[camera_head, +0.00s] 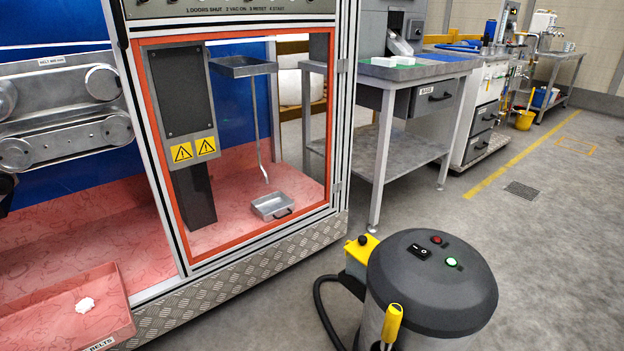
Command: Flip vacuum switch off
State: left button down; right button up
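The vacuum (430,290) is a round, dark-topped canister on the floor at the lower right. Its switch (419,251) is a small black rocker with white marks on top of the lid. It is too small to tell which side is pressed. A green button or lamp (452,262) beside it looks lit. A red one (436,240) sits behind it and looks dim. Neither of my grippers can be made out, and nothing touches the switch.
A black hose and yellow box (361,250) are at the vacuum's left, and a yellow latch (391,324) at its front. The orange-framed machine enclosure (255,130) stands left, a workbench (413,72) behind. Grey floor (540,260) is clear to the right.

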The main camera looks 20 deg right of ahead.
aim_at(422, 252)
jog(key=k+j+z, duration=0.1)
jog(key=z, duration=1.15)
jog(key=k+l, duration=0.1)
